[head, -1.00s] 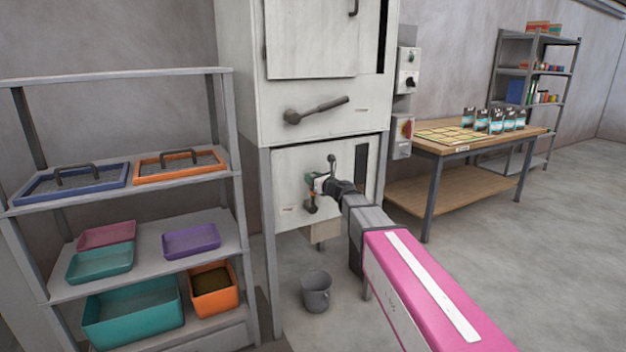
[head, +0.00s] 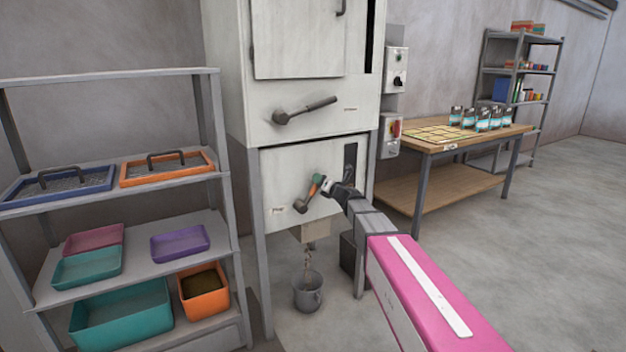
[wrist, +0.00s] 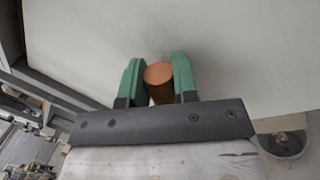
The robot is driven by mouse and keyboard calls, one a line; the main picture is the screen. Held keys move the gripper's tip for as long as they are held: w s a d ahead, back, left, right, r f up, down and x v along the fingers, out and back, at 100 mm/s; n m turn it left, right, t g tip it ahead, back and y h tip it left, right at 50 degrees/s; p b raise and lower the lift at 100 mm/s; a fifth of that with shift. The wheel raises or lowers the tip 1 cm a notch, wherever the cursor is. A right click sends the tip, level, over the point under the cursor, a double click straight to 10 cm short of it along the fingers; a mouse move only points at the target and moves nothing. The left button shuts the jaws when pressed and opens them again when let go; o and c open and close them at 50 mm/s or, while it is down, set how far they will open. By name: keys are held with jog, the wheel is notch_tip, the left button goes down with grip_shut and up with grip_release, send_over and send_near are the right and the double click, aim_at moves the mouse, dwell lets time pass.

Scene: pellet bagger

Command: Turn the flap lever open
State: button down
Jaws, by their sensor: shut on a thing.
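The flap lever (head: 301,206) is on the lower white panel of the machine, its pivot low and its arm tilted up to the right. My gripper (head: 318,184) is shut on its orange-brown handle end. In the wrist view the round handle end (wrist: 159,75) sits between the green fingers of my gripper (wrist: 159,84). A stream of pellets (head: 308,260) falls from the chute (head: 313,230) below the panel into a grey bucket (head: 308,296) on the floor. The bucket also shows in the wrist view (wrist: 283,144).
A larger grey lever (head: 308,110) is on the panel above. A shelf rack (head: 110,191) with trays stands close on the left. Control boxes (head: 396,70) are on the machine's right side. A workbench (head: 480,143) stands at the back right, with open floor before it.

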jog(key=w+d+f+m+t, duration=0.1)
jog(key=w+d+f+m, duration=0.1)
jog(key=d+f+m, duration=0.2)
jog(key=shift+w+f+m+t+h, duration=0.4)
jog(key=shift+f+m, duration=0.75)
jog(key=shift+m, duration=0.65)
jog(key=c, duration=0.9)
grip_release()
jog(key=shift+s+d, duration=0.1)
jog(key=shift+s, duration=0.05)
jog(key=v, duration=1)
jog(key=shift+s+d, duration=0.2)
